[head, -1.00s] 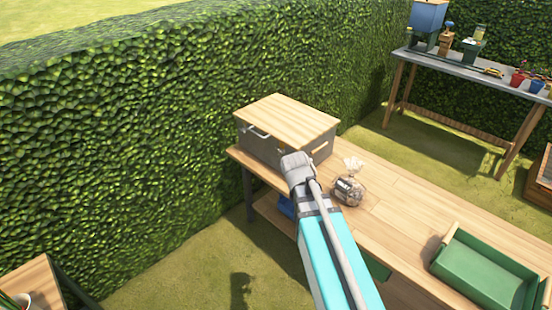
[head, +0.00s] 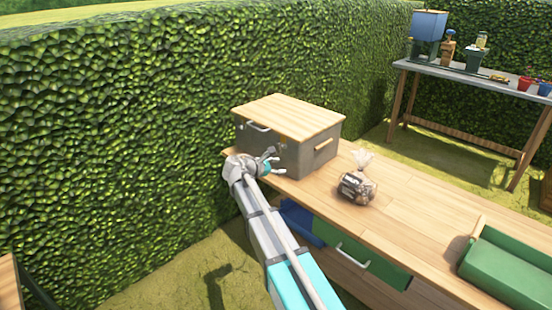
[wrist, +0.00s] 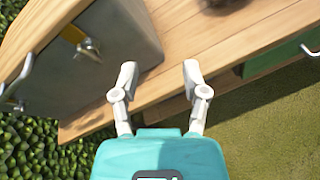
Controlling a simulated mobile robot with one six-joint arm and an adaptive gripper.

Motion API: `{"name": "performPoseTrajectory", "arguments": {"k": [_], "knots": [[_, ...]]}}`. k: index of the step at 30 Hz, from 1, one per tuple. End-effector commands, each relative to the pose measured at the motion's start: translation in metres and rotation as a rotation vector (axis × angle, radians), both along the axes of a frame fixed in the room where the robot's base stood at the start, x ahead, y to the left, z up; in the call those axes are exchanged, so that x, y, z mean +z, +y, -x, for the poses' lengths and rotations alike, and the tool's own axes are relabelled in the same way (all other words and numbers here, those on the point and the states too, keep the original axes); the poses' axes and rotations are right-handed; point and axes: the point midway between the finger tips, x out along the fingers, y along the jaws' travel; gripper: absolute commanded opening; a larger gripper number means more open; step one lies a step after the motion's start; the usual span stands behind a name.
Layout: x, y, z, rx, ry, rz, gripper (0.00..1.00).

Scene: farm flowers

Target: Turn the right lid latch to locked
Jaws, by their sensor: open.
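A grey box with a wooden lid (head: 290,117) stands at the far end of the wooden workbench. In the wrist view, the box's grey front (wrist: 125,35) carries a metal latch (wrist: 88,47) by a yellow strip, near the right end. Whether it is locked I cannot tell. My gripper (head: 276,161) is open and empty in front of the box. The wrist view shows both fingers (wrist: 160,76) apart, pointing at the bench edge, right of the latch and not touching it.
A bag of dark contents (head: 357,182) stands on the bench right of the box. A green tray (head: 510,268) is farther right. A green drawer (head: 362,253) and blue bin (head: 302,222) are under the top. A hedge (head: 110,150) stands behind and left.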

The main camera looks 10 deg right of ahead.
Motion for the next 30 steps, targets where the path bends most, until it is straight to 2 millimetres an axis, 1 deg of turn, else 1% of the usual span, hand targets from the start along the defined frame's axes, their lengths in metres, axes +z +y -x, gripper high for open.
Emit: {"name": "performPoseTrajectory", "arguments": {"k": [1,3,6,9,12,15,18,30], "knots": [[-0.013,0.011,-0.016,0.033,0.021,0.062,0.58],[-0.014,0.024,-0.030,0.078,0.054,0.156,0.58],[-0.015,0.042,-0.048,0.126,0.099,0.282,0.58],[-0.014,0.058,-0.061,0.162,0.134,0.384,0.58],[-0.012,0.069,-0.069,0.183,0.160,0.458,0.58],[-0.010,0.076,-0.073,0.194,0.176,0.502,0.58],[-0.009,0.078,-0.074,0.199,0.183,0.522,0.58],[-0.008,0.077,-0.075,0.198,0.183,0.522,0.58]]}}
